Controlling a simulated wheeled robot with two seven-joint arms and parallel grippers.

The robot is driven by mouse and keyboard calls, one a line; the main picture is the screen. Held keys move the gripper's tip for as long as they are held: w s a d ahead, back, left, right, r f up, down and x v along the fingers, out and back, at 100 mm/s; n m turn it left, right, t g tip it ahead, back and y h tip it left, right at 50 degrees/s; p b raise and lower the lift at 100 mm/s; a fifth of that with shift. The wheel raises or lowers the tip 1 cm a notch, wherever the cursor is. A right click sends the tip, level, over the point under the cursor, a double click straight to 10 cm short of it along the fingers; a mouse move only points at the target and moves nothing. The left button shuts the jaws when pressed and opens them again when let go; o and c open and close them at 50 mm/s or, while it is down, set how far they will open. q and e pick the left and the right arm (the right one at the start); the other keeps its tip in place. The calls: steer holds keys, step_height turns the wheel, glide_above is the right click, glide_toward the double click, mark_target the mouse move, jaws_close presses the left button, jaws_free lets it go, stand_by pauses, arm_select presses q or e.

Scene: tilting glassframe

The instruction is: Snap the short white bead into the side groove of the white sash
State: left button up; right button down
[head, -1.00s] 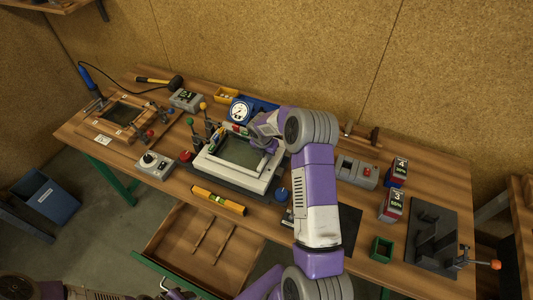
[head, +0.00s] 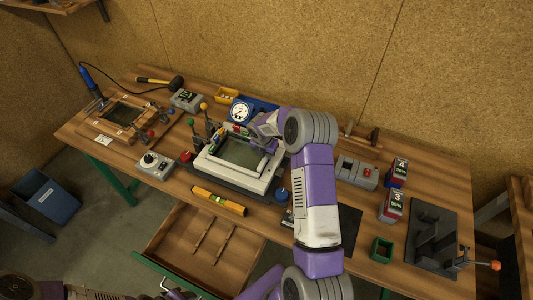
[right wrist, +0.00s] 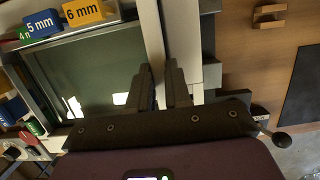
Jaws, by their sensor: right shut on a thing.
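The white sash (head: 230,181) lies flat around a dark green pane in a dark fixture at the middle of the bench. My right gripper (head: 262,142) is low over its right side, pointing down. In the right wrist view its two dark fingers (right wrist: 161,88) are shut on a thin piece beside the pane. A white strip (right wrist: 152,45) runs away from between the fingers along the pane's edge. I cannot tell where the short white bead ends and the sash begins, nor whether it is seated.
Blue 5 mm (right wrist: 44,22) and yellow 6 mm (right wrist: 83,12) blocks stand at the pane's far left. A blue dial gauge (head: 239,112) is behind the sash, a yellow level (head: 218,201) in front. An open drawer (head: 190,250) juts out below. Battery packs (head: 392,205) stand right.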

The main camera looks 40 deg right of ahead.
steer(key=shift+f+b, duration=0.3)
steer(key=shift+f, duration=0.15)
stand_by(0.4)
steer(key=shift+r, duration=0.2)
steer(key=shift+r+p, duration=0.3)
steer(key=shift+p, duration=0.1)
steer(key=c, duration=1)
jaws_free()
steer(key=v, duration=0.7)
steer(key=shift+r, duration=0.25)
